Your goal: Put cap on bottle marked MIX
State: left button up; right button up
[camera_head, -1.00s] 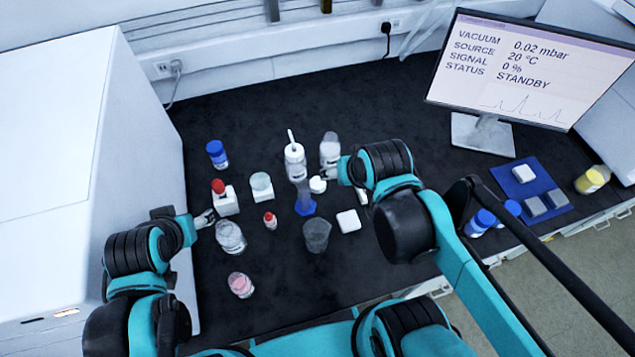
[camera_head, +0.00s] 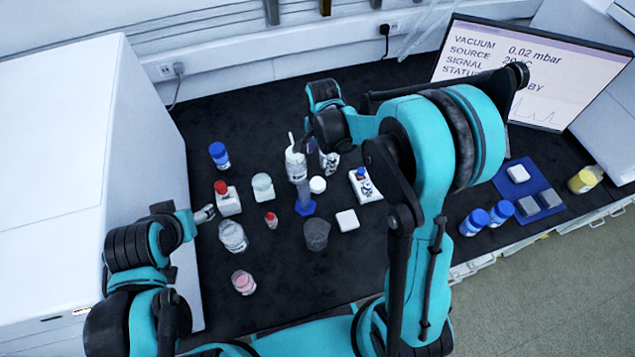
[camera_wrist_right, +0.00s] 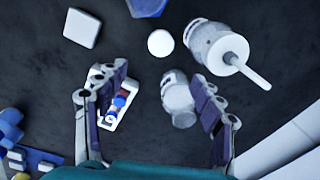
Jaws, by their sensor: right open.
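A round white cap (camera_head: 317,184) lies on the dark bench; it also shows in the right wrist view (camera_wrist_right: 160,43). Beside it stands a clear bottle (camera_head: 330,160) with a pale top, partly hidden by my right arm; in the right wrist view this bottle (camera_wrist_right: 178,97) appears between the fingers, below the cap. A white-topped bottle with a spout (camera_head: 295,163) stands to its left. I cannot read MIX on any label. My right gripper (camera_wrist_right: 160,75) is open and empty, above the bench. My left gripper (camera_head: 205,214) is beside a clear jar (camera_head: 232,236); its jaws are too small to judge.
A white holder with small vials (camera_head: 365,186) is right of the cap. A blue-based cylinder (camera_head: 305,200), dark beaker (camera_head: 316,234) and white block (camera_head: 347,220) are in front. Red-capped, blue-capped and pink containers stand left.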

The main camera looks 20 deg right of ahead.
jog(key=shift+w+a+f+m+g, duration=0.1)
jog(key=shift+w+f+m+g, duration=0.15)
jog(key=shift+f, duration=0.35)
jog(key=shift+w+f+m+g, duration=0.15)
jog(key=shift+f+m, duration=0.2)
jog(key=shift+f, duration=0.2)
jog(key=b, duration=0.2)
send_over(319, 183)
jog(key=shift+f, duration=3)
notch_tip(319, 183, down, 6)
jog(key=shift+w+b, duration=0.1)
jog(key=shift+b, duration=0.85)
jog(key=c, duration=1)
